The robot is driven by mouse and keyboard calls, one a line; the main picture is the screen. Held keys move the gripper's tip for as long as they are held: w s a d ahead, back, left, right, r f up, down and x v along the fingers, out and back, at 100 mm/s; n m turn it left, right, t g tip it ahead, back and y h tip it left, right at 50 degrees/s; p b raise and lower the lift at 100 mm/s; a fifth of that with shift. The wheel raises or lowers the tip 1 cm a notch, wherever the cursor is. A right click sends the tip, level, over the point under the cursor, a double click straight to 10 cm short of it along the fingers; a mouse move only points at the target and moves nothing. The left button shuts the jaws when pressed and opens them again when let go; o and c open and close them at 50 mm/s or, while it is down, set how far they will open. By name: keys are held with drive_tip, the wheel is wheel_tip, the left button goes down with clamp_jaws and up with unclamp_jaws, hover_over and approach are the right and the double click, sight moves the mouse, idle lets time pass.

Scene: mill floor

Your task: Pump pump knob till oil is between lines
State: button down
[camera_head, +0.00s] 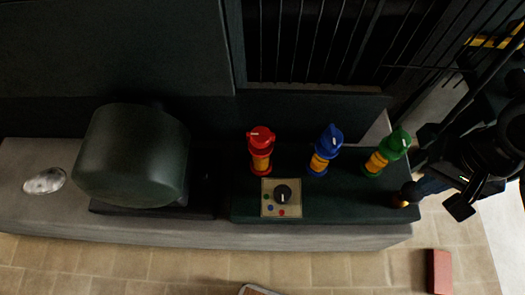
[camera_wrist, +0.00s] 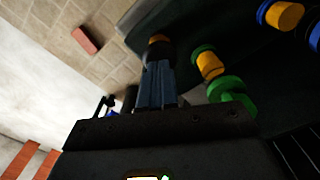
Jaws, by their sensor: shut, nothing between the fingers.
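A dark round knob (camera_head: 408,190) on a brass-coloured base sits at the right end of the dark bench top; it looks like the pump knob. In the wrist view its brownish top (camera_wrist: 158,39) shows just beyond my fingertips. My gripper (camera_head: 419,187) is shut and empty, right beside the knob; I cannot tell whether it touches. Its fingers (camera_wrist: 157,68) hide part of the knob in the wrist view. Three oilers with amber middles stand in a row: red (camera_head: 261,150), blue (camera_head: 325,152) and green (camera_head: 388,153). Level lines are too small to make out.
A beige panel (camera_head: 270,206) with a black dial and coloured dots lies before the red oiler. A large dark green drum-shaped housing (camera_head: 131,155) stands at left, near a crumpled pale object (camera_head: 44,181). A dark barred frame (camera_head: 330,45) rises behind. A red brick (camera_head: 439,271) lies on the tiled floor.

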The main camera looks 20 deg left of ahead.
drive_tip(key=shift+f, duration=0.1)
drive_tip(key=shift+f+b, duration=1.55)
drive_tip(key=shift+f, duration=0.4)
drive_tip(key=shift+r, duration=0.15)
drive_tip(key=shift+r+p, duration=1.95)
drive_tip(key=shift+p, duration=0.4)
wheel_tip(320, 180, up, 5)
drive_tip(key=p, duration=0.4)
drive_tip(key=shift+p, duration=0.35)
drive_tip(key=shift+a, duration=0.1)
